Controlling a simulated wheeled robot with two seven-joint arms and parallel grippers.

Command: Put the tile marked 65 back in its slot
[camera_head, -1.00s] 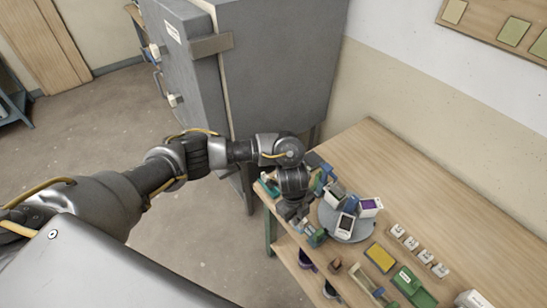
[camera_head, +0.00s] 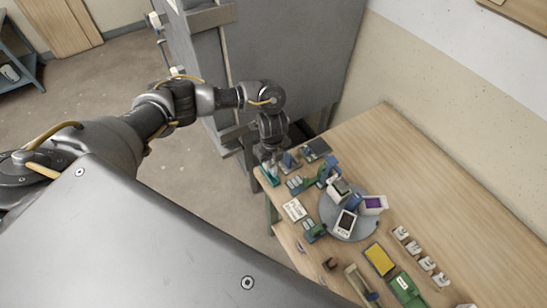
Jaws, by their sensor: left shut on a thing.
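My left gripper (camera_head: 265,153) hangs over the far left corner of the wooden bench (camera_head: 420,180). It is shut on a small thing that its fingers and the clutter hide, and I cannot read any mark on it. A round grey turntable (camera_head: 367,226) stands to its right. It carries a white-framed piece with a dark face (camera_head: 345,222), a purple-faced piece (camera_head: 374,203) and a grey block (camera_head: 340,187). I cannot make out a number 65 or its slot anywhere. My right gripper is out of view.
A white card (camera_head: 295,209) and green stands (camera_head: 313,231) lie left of the turntable. A teal item (camera_head: 268,176) and dark tray (camera_head: 316,149) sit near the gripper. Small white holders (camera_head: 426,263), a yellow pad (camera_head: 379,260) and green box (camera_head: 405,290) lie nearer. A grey cabinet (camera_head: 290,50) stands behind.

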